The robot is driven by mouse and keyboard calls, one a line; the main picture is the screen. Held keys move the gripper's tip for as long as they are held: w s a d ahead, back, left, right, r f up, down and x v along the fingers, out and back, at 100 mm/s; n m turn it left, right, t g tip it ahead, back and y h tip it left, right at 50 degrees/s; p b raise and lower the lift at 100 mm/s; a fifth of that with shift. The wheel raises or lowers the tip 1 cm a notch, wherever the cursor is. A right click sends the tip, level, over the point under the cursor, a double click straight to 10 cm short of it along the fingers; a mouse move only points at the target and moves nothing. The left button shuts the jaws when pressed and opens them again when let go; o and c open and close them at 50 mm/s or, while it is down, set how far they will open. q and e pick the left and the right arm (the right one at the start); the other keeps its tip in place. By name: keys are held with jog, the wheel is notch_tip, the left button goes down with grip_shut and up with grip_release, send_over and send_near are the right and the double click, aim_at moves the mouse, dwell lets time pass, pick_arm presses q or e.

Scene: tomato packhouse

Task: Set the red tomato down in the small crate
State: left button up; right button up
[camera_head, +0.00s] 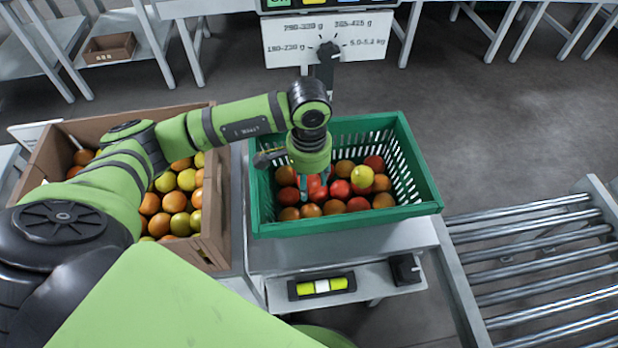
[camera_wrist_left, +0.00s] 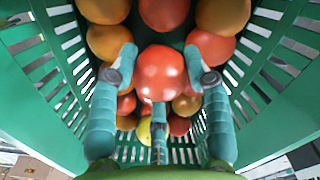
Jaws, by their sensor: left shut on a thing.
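The red tomato (camera_wrist_left: 160,70) sits between the fingers of my left gripper (camera_wrist_left: 160,88) in the left wrist view. In the head view my left gripper (camera_head: 315,182) points down inside the small green crate (camera_head: 345,227), shut on the red tomato, which is mostly hidden by the fingers there. The crate's slatted wall also shows in the left wrist view (camera_wrist_left: 282,112). Several red and orange tomatoes and one yellow tomato (camera_head: 362,176) lie in the crate around the gripper. I cannot tell whether the held tomato touches them. My right gripper is not in view.
A brown crate (camera_head: 212,225) of mixed tomatoes stands left of the green crate, under my left arm. A dial panel (camera_head: 290,45) stands behind. A roller conveyor (camera_head: 530,265) lies at the right. A spirit level (camera_head: 322,286) is in front.

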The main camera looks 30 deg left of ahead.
pick_arm(q)
jog(key=shift+f+b, duration=0.25)
jog(key=shift+b, duration=0.05)
jog(key=o, duration=0.9)
jog(key=c, duration=0.3)
jog(key=shift+c, duration=0.2)
jog(key=shift+r+p, duration=1.55)
jog(key=shift+r, duration=2)
